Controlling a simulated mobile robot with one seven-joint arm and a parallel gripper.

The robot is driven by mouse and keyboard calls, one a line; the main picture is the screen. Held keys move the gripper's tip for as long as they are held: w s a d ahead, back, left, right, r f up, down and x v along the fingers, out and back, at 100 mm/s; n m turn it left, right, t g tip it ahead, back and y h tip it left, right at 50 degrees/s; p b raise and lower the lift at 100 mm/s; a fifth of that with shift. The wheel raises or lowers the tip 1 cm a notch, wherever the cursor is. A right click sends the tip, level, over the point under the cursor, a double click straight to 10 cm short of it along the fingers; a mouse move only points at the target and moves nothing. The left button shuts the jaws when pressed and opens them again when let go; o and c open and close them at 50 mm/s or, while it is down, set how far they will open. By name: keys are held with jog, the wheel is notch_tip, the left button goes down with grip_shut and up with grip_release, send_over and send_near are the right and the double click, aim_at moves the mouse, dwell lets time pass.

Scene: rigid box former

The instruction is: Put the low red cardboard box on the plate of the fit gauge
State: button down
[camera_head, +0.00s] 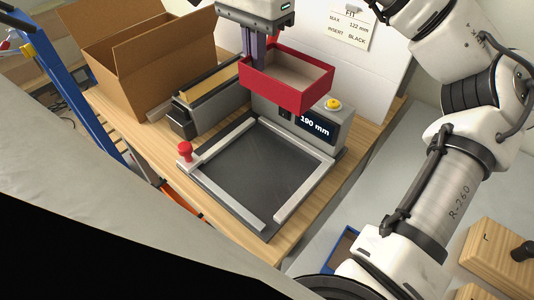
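The low red cardboard box (289,85) is open-topped with a pale inside. It is in the air, slightly tilted in view, above the back of the fit gauge (334,142). My gripper (257,58) points down at the box's back left wall and appears shut on it; the fingertips are partly hidden. The gauge's dark square plate (262,163) is bare, with pale guide bars along its sides. The gauge display reads 190 mm. The box covers part of the gauge's back.
A large open brown carton (140,65) and a grey holder (205,100) stand left of the gauge. A red knob (185,150) rises at the plate's left corner and a yellow button (333,104) tops the display housing. A note (350,27) hangs behind.

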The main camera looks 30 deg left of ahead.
notch_tip(320, 180, down, 19)
jog(key=shift+f+p, duration=0.15)
jog(key=shift+p, duration=0.75)
jog(key=shift+f, duration=0.15)
jog(key=c, duration=1.7)
grip_release()
notch_tip(320, 180, up, 12)
jog(key=shift+r+b, duration=0.2)
jog(key=shift+b, duration=0.75)
